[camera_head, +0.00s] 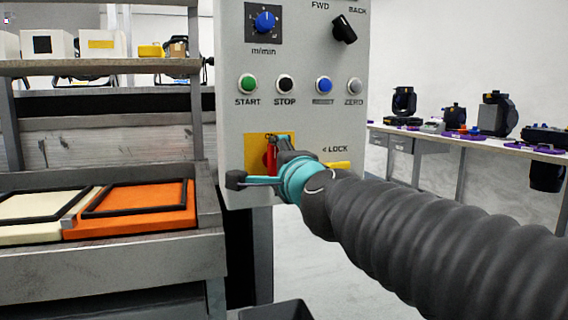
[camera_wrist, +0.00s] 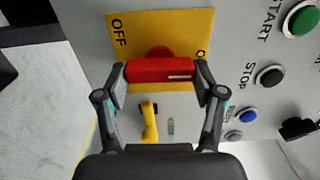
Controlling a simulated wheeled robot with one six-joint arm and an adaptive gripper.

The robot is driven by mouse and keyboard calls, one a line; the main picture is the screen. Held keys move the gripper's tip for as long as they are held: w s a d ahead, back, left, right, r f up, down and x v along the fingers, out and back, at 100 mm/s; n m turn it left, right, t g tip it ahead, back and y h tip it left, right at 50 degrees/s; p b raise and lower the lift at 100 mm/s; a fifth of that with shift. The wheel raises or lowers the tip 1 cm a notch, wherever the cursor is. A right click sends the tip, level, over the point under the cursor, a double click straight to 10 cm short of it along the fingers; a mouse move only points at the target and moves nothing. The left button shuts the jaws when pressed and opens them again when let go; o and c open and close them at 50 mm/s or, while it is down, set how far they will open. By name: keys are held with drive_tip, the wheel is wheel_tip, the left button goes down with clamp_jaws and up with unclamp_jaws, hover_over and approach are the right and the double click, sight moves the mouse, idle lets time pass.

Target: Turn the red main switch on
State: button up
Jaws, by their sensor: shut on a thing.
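The red main switch (camera_head: 270,158) sits on a yellow plate (camera_head: 254,147) low on the grey control panel. In the wrist view the red handle (camera_wrist: 158,70) lies level across the picture, with a white line near its right end. The yellow plate reads OFF at left; a label starting with O at right is partly hidden by a finger. My gripper (camera_wrist: 160,73) is shut on the red handle, one finger at each end. In the head view my gripper (camera_head: 279,160) covers part of the switch and plate.
A yellow lever (camera_wrist: 150,122) is close to the switch, by the LOCK label. START (camera_head: 247,84), STOP (camera_head: 285,84), blue and grey buttons are above. An orange screen frame (camera_head: 130,225) lies on the left bench. A table with stage lights (camera_head: 497,115) stands at right.

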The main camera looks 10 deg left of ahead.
drive_tip(key=o, duration=1.1)
drive_tip(key=shift+o, duration=0.2)
drive_tip(key=shift+s, duration=0.1)
drive_tip(key=v, duration=1.1)
drive_tip(key=shift+s+d, duration=0.2)
drive_tip(key=shift+s, duration=0.15)
drive_tip(key=shift+a, duration=0.1)
